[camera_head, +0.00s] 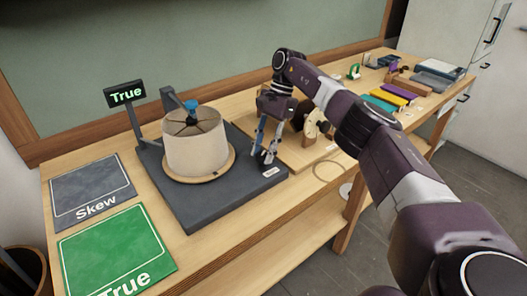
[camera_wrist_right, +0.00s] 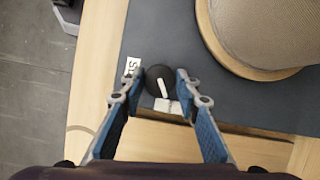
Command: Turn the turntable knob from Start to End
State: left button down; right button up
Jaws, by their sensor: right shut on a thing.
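The turntable (camera_head: 228,166) is a round wooden disc on a dark base plate (camera_head: 205,212), with a beige lampshade (camera_head: 195,150) standing on it. In the right wrist view, the knob (camera_wrist_right: 159,80) is round and black with a white pointer line, near the edge of the dark base. A white label starting "ST" (camera_wrist_right: 133,65) lies left of it, and another white label (camera_wrist_right: 168,105) lies below it. My right gripper (camera_head: 264,156) is lowered at the base's right corner, its fingers shut on the knob's two sides. In the head view the fingers largely hide the knob. My left gripper is out of view.
A small display (camera_head: 125,94) reading "True" stands behind the base. A grey "Skew" mat (camera_head: 92,185) and a green "True" mat (camera_head: 115,245) lie at left. Coloured blocks (camera_head: 393,96) and other parts lie farther along the wooden bench, right of my arm.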

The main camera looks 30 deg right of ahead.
aim_at(263, 154)
jog(key=o, duration=1.1)
jog(key=shift+r, duration=0.1)
notch_tip(263, 154, up, 10)
dwell(0.3)
